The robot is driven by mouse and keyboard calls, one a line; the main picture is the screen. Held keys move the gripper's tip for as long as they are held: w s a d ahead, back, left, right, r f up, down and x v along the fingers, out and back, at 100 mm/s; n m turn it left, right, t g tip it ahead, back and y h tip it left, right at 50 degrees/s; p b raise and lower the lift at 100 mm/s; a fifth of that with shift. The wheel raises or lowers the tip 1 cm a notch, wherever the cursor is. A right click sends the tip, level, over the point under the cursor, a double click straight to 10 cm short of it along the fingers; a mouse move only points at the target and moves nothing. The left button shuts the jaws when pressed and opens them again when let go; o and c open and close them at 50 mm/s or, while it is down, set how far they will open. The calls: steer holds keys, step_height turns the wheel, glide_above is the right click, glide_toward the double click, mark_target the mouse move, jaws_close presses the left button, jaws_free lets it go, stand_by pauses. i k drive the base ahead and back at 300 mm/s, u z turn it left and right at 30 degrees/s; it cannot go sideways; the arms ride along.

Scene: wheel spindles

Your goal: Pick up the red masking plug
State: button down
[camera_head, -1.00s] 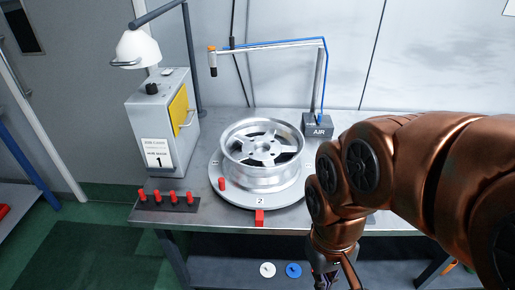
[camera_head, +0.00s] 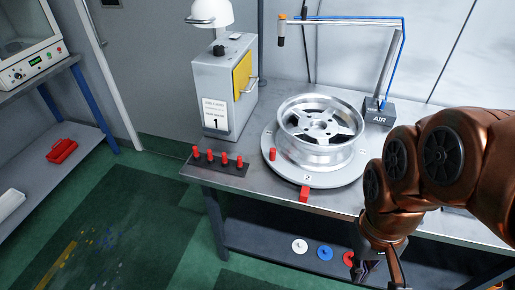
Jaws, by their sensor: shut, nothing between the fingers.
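One red plug (camera_head: 272,154) stands upright on the round turntable (camera_head: 345,180), beside the silver wheel (camera_head: 320,131). Several similar red plugs (camera_head: 211,157) stand in a row in a dark holder (camera_head: 235,170) on the left front of the metal table. My gripper (camera_head: 372,276) hangs low at the bottom edge, in front of the table and right of the plugs, well apart from them. It is shut and empty, and its tips are partly cut off by the frame.
A grey box with a lamp (camera_head: 222,90) and an air arm (camera_head: 390,65) stand behind. White, blue (camera_head: 325,253) and red discs lie on the lower shelf.

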mark_target(240, 163)
steer(key=u, duration=2.55)
steer(key=i, duration=1.85)
steer(key=z, duration=2.9)
